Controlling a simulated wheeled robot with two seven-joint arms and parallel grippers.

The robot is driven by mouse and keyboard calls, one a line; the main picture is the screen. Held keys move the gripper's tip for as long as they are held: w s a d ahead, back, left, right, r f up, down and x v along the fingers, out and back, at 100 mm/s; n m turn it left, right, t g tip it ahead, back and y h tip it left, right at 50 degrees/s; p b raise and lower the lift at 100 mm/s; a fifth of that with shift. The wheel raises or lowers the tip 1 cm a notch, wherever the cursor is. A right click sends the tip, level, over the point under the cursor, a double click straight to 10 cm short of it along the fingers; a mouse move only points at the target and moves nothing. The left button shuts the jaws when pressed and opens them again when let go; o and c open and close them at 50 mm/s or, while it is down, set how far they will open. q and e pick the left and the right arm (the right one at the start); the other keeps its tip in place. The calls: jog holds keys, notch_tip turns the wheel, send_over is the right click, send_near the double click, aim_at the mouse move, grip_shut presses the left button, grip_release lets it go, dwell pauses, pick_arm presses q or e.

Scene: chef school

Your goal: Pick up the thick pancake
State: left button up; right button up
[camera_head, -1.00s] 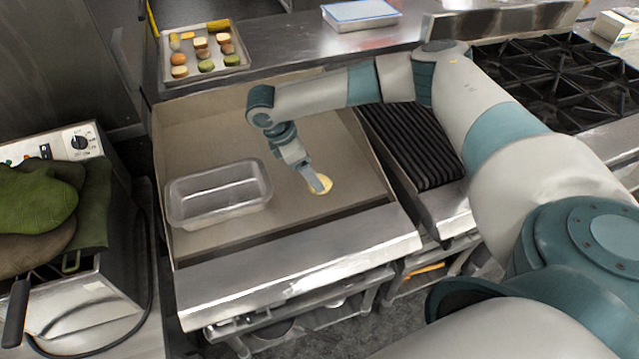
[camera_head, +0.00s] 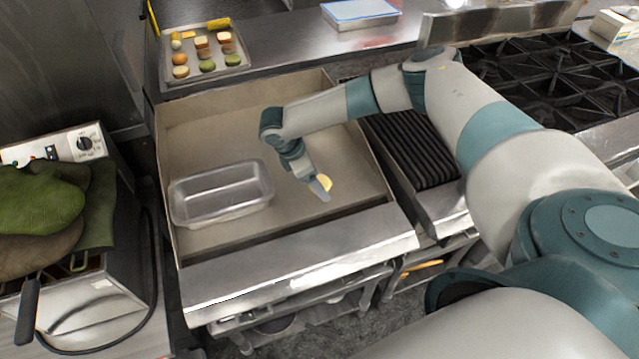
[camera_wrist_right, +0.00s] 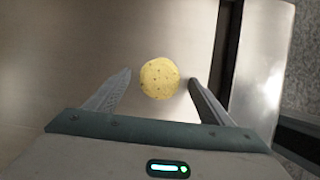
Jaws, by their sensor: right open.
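The thick pancake (camera_head: 326,182) is a small round yellow disc on the flat griddle, partly hidden behind my right gripper (camera_head: 320,189) in the head view. In the right wrist view the whole pancake (camera_wrist_right: 159,79) shows, pale yellow with dark specks. My right gripper (camera_wrist_right: 160,82) is open, with one finger on each side of the pancake. A gap shows between the pancake and the left finger, and a smaller one to the right finger. I cannot tell the fingertips' height above the griddle. My left gripper is not in view.
The griddle has raised side walls. A tray (camera_head: 234,70) with several small food items is behind it. A black ribbed grill (camera_head: 412,150) is to the right, oven mitts (camera_head: 40,200) far left.

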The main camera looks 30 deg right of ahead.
jog(key=shift+c, duration=0.6)
jog(key=c, duration=1.1)
jog(key=shift+r, duration=0.2)
jog(key=shift+r+b, duration=0.55)
jog(key=shift+r, duration=0.05)
notch_tip(320, 180, up, 2)
jog(key=shift+s+d+r+b, duration=0.15)
jog(key=shift+r+b, duration=0.1)
jog(key=shift+b, duration=0.4)
jog(key=s+d+r+b, duration=0.3)
jog(key=s+d+r, duration=0.3)
jog(key=s, duration=0.3)
jog(key=shift+d+r, duration=0.35)
jog(key=shift+r, duration=0.15)
